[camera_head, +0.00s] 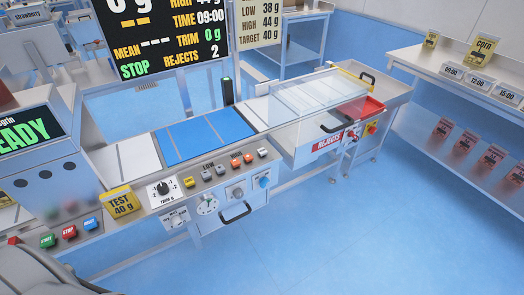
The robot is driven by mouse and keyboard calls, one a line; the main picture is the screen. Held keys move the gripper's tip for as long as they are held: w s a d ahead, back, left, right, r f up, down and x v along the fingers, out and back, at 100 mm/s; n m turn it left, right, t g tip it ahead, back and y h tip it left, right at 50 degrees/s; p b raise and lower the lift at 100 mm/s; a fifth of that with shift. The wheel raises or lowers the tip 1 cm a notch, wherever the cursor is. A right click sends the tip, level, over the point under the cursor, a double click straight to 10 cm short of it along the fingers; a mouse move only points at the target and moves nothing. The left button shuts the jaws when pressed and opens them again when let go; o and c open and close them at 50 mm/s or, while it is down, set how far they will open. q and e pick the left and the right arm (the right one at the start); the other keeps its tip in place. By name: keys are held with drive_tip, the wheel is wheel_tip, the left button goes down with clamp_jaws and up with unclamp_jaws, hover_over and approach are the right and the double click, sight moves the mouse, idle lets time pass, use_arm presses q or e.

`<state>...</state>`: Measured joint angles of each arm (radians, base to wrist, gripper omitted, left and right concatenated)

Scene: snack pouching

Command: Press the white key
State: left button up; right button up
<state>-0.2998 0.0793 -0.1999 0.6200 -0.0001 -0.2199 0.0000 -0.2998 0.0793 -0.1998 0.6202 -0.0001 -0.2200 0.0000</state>
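The control panel on the front of the weighing line carries a row of small keys. A white key (262,152) sits at the right end of this row. Nothing touches the row. Neither of my grippers is in view. A large grey rounded part at the lower left corner cannot be told for certain.
A black dial (163,189) and a yellow TEST 40 g block (121,202) are left of the keys. The blue belt (205,136) runs behind them. Green, red and blue buttons (69,232) are lower left. A red reject bin (361,108) stands right. The display (165,35) reads STOP.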

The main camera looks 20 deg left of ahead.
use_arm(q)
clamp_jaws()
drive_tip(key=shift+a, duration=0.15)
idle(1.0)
